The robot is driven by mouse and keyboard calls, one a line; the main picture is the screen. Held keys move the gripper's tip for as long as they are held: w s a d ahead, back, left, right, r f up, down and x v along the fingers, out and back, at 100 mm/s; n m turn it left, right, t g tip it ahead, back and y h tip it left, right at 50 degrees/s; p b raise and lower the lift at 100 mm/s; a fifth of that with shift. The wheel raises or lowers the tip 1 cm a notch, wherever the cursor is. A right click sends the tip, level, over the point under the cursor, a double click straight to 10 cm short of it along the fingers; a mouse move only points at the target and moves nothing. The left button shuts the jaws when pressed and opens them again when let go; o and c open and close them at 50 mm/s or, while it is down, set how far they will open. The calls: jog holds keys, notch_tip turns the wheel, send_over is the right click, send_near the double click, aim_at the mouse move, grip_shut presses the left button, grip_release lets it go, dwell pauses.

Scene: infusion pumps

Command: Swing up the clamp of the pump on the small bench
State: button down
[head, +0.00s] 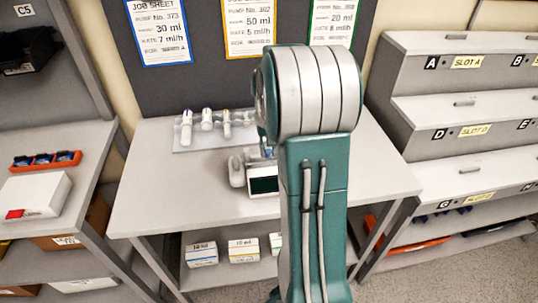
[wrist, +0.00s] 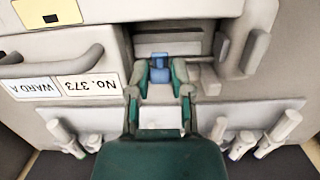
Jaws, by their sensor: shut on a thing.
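The pump stands on the small bench (head: 150,190); in the head view I see its grey body and dark screen (head: 264,180), partly behind my arm. In the wrist view the pump (wrist: 70,60) fills the upper part, its labels "No. 373" and "WARD A" upside down. A small blue piece, seemingly the clamp (wrist: 160,72), sits in a recess on the pump's face. My gripper (wrist: 161,80) has its green fingers on either side of this piece and is shut on it. The gripper is mostly hidden by my arm in the head view.
A rack (head: 190,148) with several syringes stands at the back of the bench. Job sheets (head: 160,30) hang on the dark panel behind. A stepped slot shelf (head: 420,75) stands on the right and another shelf (head: 40,130) on the left. The bench's front left is clear.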

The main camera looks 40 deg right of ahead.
jog(key=w+g+y, duration=0.1)
jog(key=d+g, duration=0.1)
jog(key=g, duration=0.1)
jog(key=shift+w+r+y, duration=0.3)
jog(key=shift+w+y, duration=0.1)
jog(key=shift+w+d+r+g+y, duration=0.1)
jog(key=shift+w+d+g+y, duration=0.1)
jog(key=shift+w+g+y, duration=0.35)
jog(key=shift+w+d+r+g+y, duration=0.1)
jog(key=shift+d+g+y, duration=0.15)
jog(key=shift+g, duration=0.5)
